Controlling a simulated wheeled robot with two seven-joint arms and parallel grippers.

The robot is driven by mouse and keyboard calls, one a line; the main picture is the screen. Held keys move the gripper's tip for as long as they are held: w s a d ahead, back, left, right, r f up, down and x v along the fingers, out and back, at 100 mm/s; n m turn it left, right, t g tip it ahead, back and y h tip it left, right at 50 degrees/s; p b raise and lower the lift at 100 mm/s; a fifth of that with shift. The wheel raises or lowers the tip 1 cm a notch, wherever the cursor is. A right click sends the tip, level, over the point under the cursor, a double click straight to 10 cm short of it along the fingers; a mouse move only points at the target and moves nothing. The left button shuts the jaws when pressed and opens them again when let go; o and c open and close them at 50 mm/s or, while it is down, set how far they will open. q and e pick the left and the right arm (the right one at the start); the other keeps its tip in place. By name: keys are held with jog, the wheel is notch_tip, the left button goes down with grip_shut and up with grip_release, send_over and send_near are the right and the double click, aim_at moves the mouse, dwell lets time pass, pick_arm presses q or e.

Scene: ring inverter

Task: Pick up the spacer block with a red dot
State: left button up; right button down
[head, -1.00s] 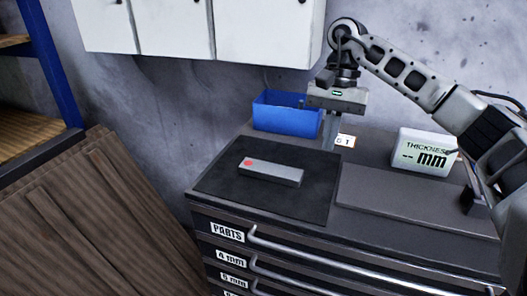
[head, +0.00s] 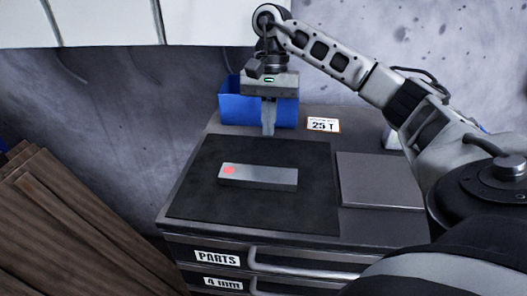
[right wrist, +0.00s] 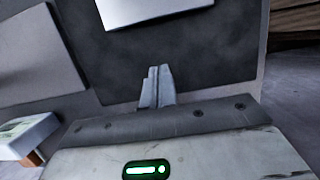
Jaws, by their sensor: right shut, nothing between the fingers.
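The spacer block (head: 262,177) is a long grey bar with a red dot near its left end. It lies flat on a black mat (head: 200,200) on top of the drawer cabinet. My right gripper (head: 269,132) points down with its fingers together and empty. In the head view it shows above the far part of the mat, beyond the block and apart from it. In the right wrist view the shut fingers (right wrist: 157,72) show in front of the block (right wrist: 140,10), which is cut off by the top edge. My left gripper is not in view.
A blue bin (head: 232,108) stands at the back left of the cabinet top. A small label reading 25 T (head: 322,125) is at the back. A flat grey plate (head: 380,180) lies right of the mat. Wooden boards (head: 70,225) stand at the left.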

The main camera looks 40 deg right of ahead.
aim_at(258, 177)
jog(key=x, duration=0.4)
jog(key=shift+d, duration=0.1)
jog(key=s+a, duration=0.1)
jog(key=s+a+p, duration=0.1)
jog(key=shift+a, duration=0.3)
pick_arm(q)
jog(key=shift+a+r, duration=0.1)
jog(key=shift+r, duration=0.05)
pick_arm(e)
jog(key=shift+s+a+f, duration=0.1)
jog(key=shift+s+a, duration=0.15)
jog(key=shift+a, duration=0.1)
